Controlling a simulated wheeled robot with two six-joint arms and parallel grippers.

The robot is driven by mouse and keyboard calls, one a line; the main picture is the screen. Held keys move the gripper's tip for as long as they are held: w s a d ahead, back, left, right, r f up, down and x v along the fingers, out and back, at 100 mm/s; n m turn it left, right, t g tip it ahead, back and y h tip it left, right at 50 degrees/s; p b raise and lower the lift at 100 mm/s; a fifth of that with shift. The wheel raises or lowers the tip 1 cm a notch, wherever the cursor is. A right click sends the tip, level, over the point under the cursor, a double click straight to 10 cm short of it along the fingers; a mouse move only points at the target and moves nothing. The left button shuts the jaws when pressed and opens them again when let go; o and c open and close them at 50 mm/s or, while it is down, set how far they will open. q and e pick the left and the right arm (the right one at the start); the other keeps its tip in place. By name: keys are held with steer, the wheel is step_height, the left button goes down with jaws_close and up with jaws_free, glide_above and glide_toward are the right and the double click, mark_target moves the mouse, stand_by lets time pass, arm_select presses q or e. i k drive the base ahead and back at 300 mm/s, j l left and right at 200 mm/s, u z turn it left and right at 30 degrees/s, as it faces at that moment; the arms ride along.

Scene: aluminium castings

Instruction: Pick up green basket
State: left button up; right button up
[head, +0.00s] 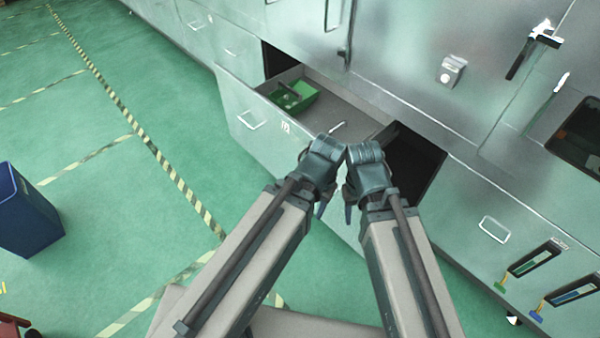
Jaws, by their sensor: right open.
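The green basket (292,97) sits inside a pulled-out drawer (240,113) of the grey-green cabinet, towards its left end. A dark item lies in or across the basket. My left gripper (321,207) and my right gripper (349,210) are side by side at the centre, in front of the drawer and apart from the basket. Both point down and away from my view. My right gripper is open, with nothing seen in it. My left gripper's fingers are mostly hidden by its wrist.
The cabinet wall (400,60) runs diagonally across the back and right, with handles and a dark opening (410,165) beside the drawer. A blue bin (28,215) stands at the left. The green floor with striped tape is open between them.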

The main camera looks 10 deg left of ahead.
mark_target(299, 91)
steer(key=i+j+z, duration=0.4)
steer(key=j, duration=0.2)
steer(key=i+j+z, duration=0.1)
steer(key=j+z, duration=0.15)
steer(key=i+j+z, duration=0.2)
steer(key=j, duration=0.3)
steer(key=j+z, duration=0.2)
steer(key=j, duration=0.15)
